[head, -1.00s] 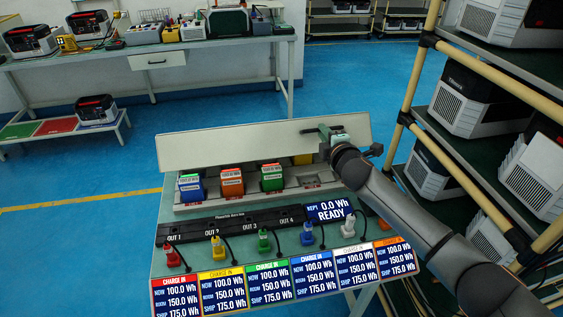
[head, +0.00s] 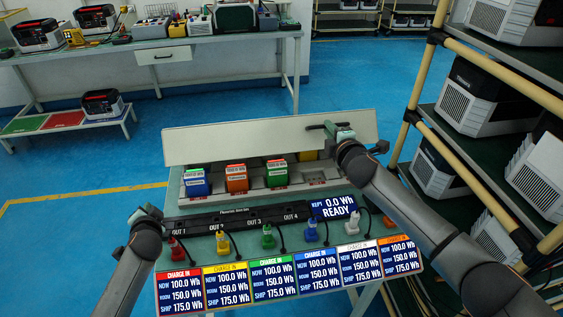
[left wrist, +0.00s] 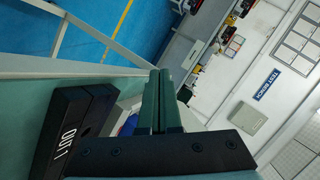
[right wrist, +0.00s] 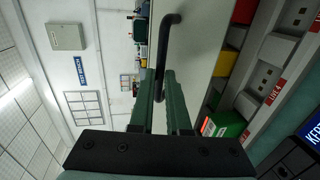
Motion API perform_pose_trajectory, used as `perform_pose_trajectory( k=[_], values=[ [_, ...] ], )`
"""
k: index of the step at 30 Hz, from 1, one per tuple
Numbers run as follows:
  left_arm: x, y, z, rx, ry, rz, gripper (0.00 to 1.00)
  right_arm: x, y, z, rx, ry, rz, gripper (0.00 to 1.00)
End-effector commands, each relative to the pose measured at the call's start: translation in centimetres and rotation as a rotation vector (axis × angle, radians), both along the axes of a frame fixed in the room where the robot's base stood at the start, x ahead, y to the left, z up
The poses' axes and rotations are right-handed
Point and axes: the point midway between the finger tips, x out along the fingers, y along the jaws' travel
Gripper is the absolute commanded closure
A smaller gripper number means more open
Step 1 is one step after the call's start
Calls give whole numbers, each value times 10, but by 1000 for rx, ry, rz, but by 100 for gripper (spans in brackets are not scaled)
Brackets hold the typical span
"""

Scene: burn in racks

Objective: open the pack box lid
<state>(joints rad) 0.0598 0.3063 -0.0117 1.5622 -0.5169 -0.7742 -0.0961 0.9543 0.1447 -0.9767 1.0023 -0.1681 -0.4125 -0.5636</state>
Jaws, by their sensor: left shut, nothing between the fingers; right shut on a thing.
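The pack box (head: 215,195) stands on the bench with its long pale lid (head: 230,146) raised at the back. My right gripper (head: 328,128) is shut on the dark lid handle (right wrist: 166,45) near the lid's right end; the lid also shows in the right wrist view (right wrist: 205,45). My left gripper (head: 146,209) is shut and empty, left of the box's front corner. Its closed fingers show in the left wrist view (left wrist: 160,95).
Several coloured plugs and charge panels (head: 227,287) line the front edge. A shelf rack (head: 480,55) stands close on the right. Open floor lies left.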

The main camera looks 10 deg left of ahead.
Motion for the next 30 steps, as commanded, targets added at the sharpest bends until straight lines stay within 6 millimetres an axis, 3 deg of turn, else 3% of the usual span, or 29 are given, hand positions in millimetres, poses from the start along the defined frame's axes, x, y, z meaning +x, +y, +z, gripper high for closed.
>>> perform_pose_trajectory(
  k=[1,3,6,12,18,24,30],
  values=[
    [24,-20,28,48,-15,-47,100,1,0,6,1,-10,2,100],
    [46,-54,49,132,19,-127,100,1,0,5,1,-10,2,100],
    [62,-108,57,263,121,-264,100,1,0,5,0,-9,2,100],
    [73,-213,69,596,337,-563,100,1,0,5,0,-9,2,100],
    [64,-299,83,1014,532,-835,100,1,0,5,1,-9,1,100],
    [47,-353,94,1429,706,-1014,100,1,0,5,0,-9,2,100],
    [35,-375,99,1681,817,-1086,100,1,0,5,1,-9,1,100]
  ],
)
